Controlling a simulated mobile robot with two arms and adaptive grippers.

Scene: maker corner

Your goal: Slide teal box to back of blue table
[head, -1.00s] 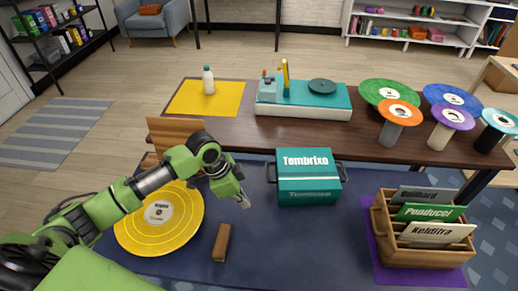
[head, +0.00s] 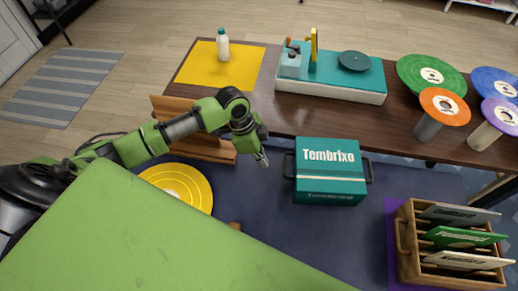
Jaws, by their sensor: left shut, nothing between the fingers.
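The teal box (head: 331,173), labelled "Tembrixo" and with dark side handles, sits on the blue table (head: 270,222), near its far edge by the brown table. My left gripper (head: 264,160) is shut and empty. It hangs just left of the box's left handle, with a small gap seen between them. My right gripper is not in view. My own green body covers the lower left of the view and hides the near part of the blue table.
A yellow record (head: 183,187) and a wooden stand (head: 200,146) are left of my gripper. A wooden crate of sleeves (head: 407,243) stands on a purple mat at right. Behind, the brown table (head: 283,117) holds a turntable (head: 340,83), bottle (head: 223,45) and several record stands.

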